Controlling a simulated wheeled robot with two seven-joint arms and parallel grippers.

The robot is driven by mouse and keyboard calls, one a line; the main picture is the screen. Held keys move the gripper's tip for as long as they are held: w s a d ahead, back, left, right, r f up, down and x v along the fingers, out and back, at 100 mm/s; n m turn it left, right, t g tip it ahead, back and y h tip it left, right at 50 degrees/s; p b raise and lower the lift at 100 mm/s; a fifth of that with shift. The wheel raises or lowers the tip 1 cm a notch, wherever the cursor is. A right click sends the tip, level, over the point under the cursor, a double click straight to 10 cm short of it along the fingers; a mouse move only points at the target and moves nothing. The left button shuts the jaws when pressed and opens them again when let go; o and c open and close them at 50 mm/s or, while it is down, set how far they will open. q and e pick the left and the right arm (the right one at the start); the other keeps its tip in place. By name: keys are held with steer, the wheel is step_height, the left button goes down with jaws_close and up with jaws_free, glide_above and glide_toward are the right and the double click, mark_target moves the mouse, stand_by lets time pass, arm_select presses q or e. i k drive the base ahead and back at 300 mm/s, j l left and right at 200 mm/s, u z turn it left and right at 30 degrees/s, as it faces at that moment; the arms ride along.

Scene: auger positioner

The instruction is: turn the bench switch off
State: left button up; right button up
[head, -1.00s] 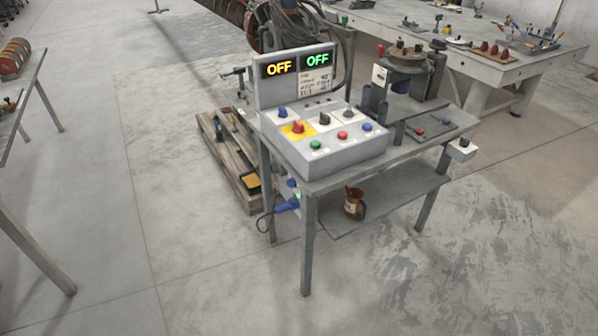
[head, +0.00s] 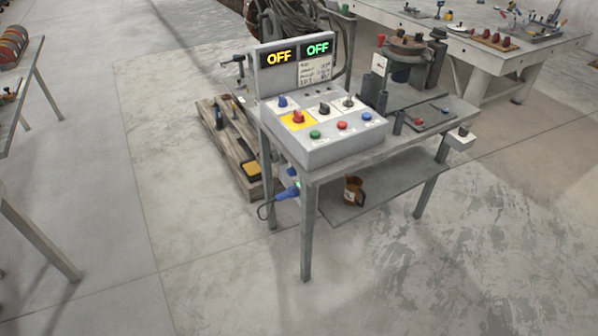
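A grey metal bench (head: 395,166) stands in the middle of the head view. On it is a sloped control box (head: 345,148) with a red knob on a yellow plate (head: 298,117), blue and black knobs, and green, red and blue buttons. Two displays, one yellow (head: 279,57) and one green (head: 317,47), both read OFF. A small light box with a dark knob (head: 462,135) is fixed at the bench's right end. No label names any of these as the bench switch, and the knob positions are too small to read. Neither of my grippers is in view.
A blue plug with a cable (head: 287,193) hangs at the bench's left side. A brown jug (head: 353,191) stands on the lower shelf. A wooden pallet (head: 222,150) lies behind left. Tables stand at far left and back right. The floor in front is clear.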

mark_target(290, 172)
steer(key=i+l+u, duration=0.25)
steer(key=l, duration=0.3)
steer(key=i+l+u, duration=0.25)
steer(key=l, duration=0.25)
steer(key=l+u, duration=0.25)
steer(key=l, duration=0.35)
steer(key=i+l+u, duration=0.1)
steer(key=l+u, duration=0.15)
steer(key=l, duration=0.35)
